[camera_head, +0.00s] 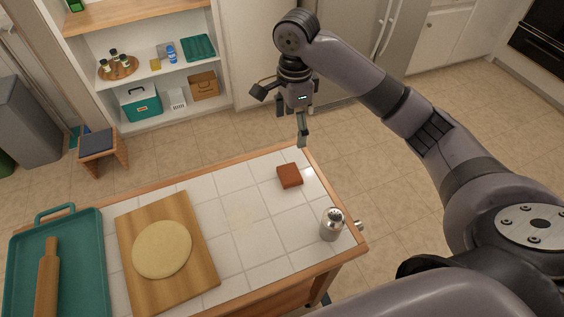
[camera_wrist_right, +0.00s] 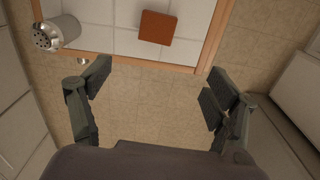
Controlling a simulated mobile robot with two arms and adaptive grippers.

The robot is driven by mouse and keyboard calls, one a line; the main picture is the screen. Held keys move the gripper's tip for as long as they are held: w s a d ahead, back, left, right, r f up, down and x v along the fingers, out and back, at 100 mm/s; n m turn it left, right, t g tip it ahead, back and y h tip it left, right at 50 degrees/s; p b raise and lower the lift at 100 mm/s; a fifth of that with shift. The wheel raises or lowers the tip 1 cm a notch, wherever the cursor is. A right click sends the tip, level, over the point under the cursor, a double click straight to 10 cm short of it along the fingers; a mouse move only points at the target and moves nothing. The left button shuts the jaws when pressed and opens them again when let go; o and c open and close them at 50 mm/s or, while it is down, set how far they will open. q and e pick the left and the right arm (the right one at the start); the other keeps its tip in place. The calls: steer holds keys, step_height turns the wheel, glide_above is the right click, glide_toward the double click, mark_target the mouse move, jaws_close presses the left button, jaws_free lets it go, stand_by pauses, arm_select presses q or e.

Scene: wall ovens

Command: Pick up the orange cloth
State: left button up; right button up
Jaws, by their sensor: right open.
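The orange cloth (camera_head: 290,176) is a small folded, brownish-orange square lying flat on the white tiled island top near its far right corner. In the right wrist view the cloth (camera_wrist_right: 157,27) shows at the top centre, beyond the fingertips. My right gripper (camera_head: 303,125) is above and beyond the island's far edge, apart from the cloth. In the right wrist view the right gripper's fingers (camera_wrist_right: 153,85) are spread wide with only floor between them. My left gripper is not in view.
A metal shaker (camera_head: 332,224) stands near the island's right edge. A wooden board (camera_head: 197,277) with flat dough (camera_head: 162,249) and a teal tray (camera_head: 88,232) with a rolling pin (camera_head: 48,280) lie to the left. Tiles around the cloth are clear.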

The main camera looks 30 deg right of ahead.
steer(key=p, duration=0.1)
glide_above(290, 173)
step_height(290, 173, down, 8)
steer(key=r, duration=0.1)
steer(key=f, duration=0.3)
steer(key=shift+w+d+f, duration=0.1)
steer(key=shift+d+f, duration=0.15)
steer(key=shift+f, duration=0.05)
steer(key=shift+f+p, duration=0.5)
steer(key=shift+f, duration=0.35)
steer(key=f, duration=0.2)
steer(key=f+p, duration=0.1)
steer(key=shift+a+f, duration=0.25)
steer(key=shift+f, duration=0.6)
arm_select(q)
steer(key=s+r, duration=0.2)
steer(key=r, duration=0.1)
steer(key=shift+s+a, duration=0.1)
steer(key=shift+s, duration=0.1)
arm_select(e)
steer(key=shift+c, duration=0.6)
steer(key=c, duration=1)
